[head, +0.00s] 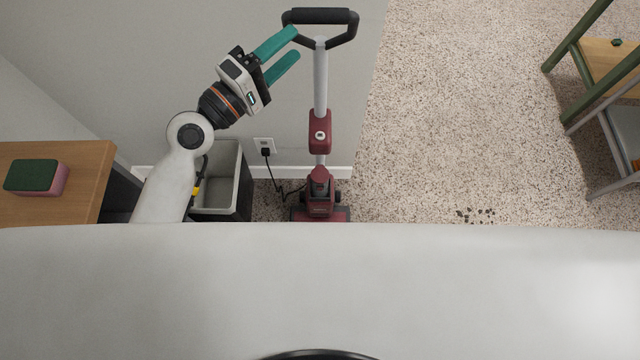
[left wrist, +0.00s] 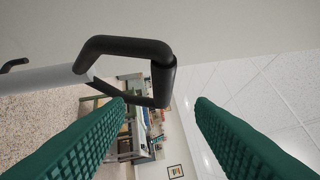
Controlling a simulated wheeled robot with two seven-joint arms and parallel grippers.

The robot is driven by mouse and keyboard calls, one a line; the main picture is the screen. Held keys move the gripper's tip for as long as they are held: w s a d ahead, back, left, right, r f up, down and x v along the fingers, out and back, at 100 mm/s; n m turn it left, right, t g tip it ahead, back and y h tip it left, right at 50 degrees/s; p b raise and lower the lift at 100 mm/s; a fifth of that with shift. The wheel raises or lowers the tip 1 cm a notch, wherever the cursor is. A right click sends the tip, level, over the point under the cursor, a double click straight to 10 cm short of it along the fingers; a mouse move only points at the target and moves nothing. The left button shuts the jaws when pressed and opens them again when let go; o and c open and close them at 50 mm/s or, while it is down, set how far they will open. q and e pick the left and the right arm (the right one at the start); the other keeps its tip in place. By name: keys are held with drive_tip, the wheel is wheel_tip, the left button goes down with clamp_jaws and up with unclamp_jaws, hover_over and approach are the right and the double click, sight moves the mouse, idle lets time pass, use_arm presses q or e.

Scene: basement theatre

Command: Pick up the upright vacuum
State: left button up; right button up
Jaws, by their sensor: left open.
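The upright vacuum (head: 320,135) stands by the wall, with a dark red body, a grey pole and a black loop handle at its top. My left gripper (head: 293,45) has teal fingers and is open and empty, beside the pole just below the left end of the handle in the head view. In the left wrist view the black handle (left wrist: 125,46) shows ahead of the two spread fingers (left wrist: 160,105), nearer the left finger and not clasped by them. My right gripper is in neither view.
A grey bin (head: 222,180) stands left of the vacuum. The vacuum's cord runs to a wall outlet (head: 265,146). A wooden table (head: 85,165) with a green and pink sponge (head: 36,177) is at left. A green-framed shelf (head: 575,50) is at right. Dark crumbs (head: 475,214) lie on open carpet.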

sight(311, 23)
use_arm(q)
drive_tip(key=x, duration=0.2)
drive_tip(key=p+x, duration=0.1)
drive_tip(key=x, duration=0.2)
drive_tip(key=p+x, duration=0.1)
drive_tip(key=x, duration=0.2)
drive_tip(key=shift+w+r, duration=0.3)
drive_tip(key=shift+r, duration=0.05)
drive_tip(key=shift+w+d, duration=0.2)
drive_tip(key=shift+w, duration=0.05)
drive_tip(key=shift+a, duration=0.1)
clamp_jaws()
